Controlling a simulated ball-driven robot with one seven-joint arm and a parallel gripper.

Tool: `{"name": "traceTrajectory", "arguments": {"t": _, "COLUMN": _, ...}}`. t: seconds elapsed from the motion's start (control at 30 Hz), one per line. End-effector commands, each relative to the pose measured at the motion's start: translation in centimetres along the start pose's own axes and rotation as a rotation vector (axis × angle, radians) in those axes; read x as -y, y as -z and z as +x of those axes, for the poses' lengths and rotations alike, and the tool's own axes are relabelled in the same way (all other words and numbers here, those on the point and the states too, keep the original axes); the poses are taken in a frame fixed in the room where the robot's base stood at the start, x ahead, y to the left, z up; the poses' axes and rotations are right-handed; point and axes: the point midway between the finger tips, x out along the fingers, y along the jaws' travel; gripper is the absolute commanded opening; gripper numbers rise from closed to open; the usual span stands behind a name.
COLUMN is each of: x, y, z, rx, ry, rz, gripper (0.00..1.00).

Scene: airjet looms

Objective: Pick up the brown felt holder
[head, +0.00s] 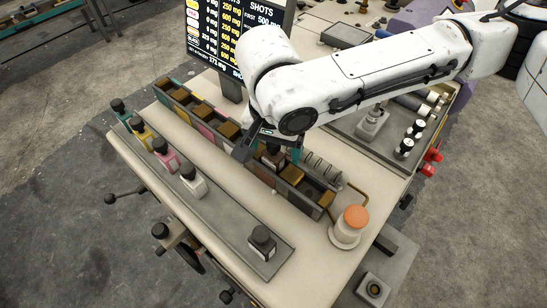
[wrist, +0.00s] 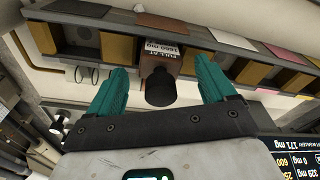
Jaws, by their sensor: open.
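The brown felt holder (wrist: 148,64) shows in the wrist view as a brown block with a white label and a black knob pointing toward my wrist. It sits at a long rack of compartments. My gripper (wrist: 162,78) is open, with one teal finger on each side of the holder and visible gaps to it. In the head view my gripper (head: 271,150) is over the rack's middle, and the holder (head: 271,160) is partly hidden beneath it. I cannot tell whether the fingertips reach far down along the holder.
The rack (head: 215,122) has several compartments with brown blocks. Several black-capped bottles stand on a metal strip (head: 222,208) in front. An orange-topped button (head: 355,217) stands at the rack's right end. A display screen (head: 233,40) stands behind, close to my arm.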

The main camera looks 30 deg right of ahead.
Motion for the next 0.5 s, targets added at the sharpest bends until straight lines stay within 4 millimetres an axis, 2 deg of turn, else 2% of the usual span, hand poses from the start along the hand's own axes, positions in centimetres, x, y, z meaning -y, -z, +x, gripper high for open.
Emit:
{"name": "traceTrajectory", "arguments": {"t": 0.07, "x": 0.01, "y": -0.01, "z": -0.01, "rx": 0.000, "ry": 0.000, "rz": 0.000, "gripper": 0.81}}
{"name": "traceTrajectory", "arguments": {"t": 0.5, "x": 0.01, "y": -0.01, "z": -0.03, "rx": 0.000, "ry": 0.000, "rz": 0.000, "gripper": 0.39}}
